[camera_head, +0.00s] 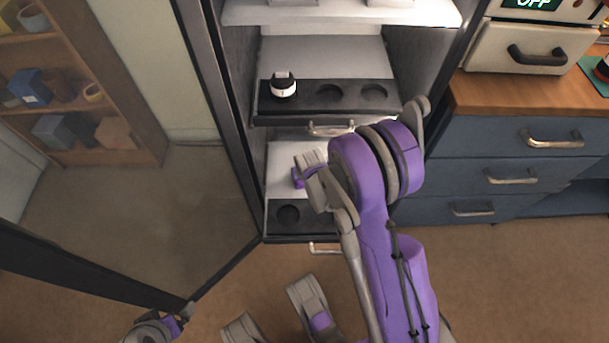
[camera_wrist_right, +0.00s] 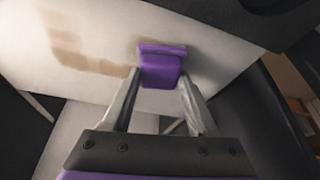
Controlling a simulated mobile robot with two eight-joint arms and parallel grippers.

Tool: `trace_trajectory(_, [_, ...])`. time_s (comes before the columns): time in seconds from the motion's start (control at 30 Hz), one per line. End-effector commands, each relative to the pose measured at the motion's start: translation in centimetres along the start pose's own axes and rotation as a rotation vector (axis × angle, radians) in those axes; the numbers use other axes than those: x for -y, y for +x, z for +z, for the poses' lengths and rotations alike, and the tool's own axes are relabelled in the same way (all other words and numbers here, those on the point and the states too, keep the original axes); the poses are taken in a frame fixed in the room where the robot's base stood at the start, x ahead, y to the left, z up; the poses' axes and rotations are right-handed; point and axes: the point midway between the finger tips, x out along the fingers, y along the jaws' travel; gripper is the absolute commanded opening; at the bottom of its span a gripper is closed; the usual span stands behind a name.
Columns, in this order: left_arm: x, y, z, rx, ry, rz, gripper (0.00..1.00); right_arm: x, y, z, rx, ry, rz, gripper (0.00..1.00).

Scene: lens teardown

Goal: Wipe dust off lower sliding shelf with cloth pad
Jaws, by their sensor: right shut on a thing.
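The lower sliding shelf (camera_head: 284,164) is pulled out in the cabinet, with a white surface and a black front strip with round recesses. In the right wrist view, brownish dust streaks (camera_wrist_right: 70,52) mark the white shelf surface (camera_wrist_right: 110,25), left of the pad. My right gripper (camera_head: 307,172) is shut on a small purple cloth pad (camera_wrist_right: 160,66) over this surface. The pad appears at or close to the surface; contact is unclear. My right arm hides the shelf's right part. My left gripper (camera_head: 163,326) is partly visible at the bottom left; its jaws cannot be made out.
The upper shelf (camera_head: 310,122) above holds a black-and-white round part (camera_head: 284,86) in its black strip. The open glass door (camera_head: 90,275) stands at the left. Blue drawers (camera_head: 490,150) stand at the right. Floor is clear between door and cabinet.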

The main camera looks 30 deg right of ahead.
Motion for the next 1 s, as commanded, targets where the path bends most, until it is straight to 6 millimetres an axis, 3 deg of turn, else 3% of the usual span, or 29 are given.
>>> trace_trajectory(0.53, [0.0, -3.4, -0.7, -0.003, 0.0, 0.0, 1.0, -0.1, -5.1, -2.1, -0.002, 0.0, 0.002, 0.0])
trace_trajectory(1.0, [0.0, -3.8, -0.8, -0.004, 0.0, 0.0, 1.0, -0.1, -5.8, -2.4, -0.002, 0.0, 0.003, 0.0])
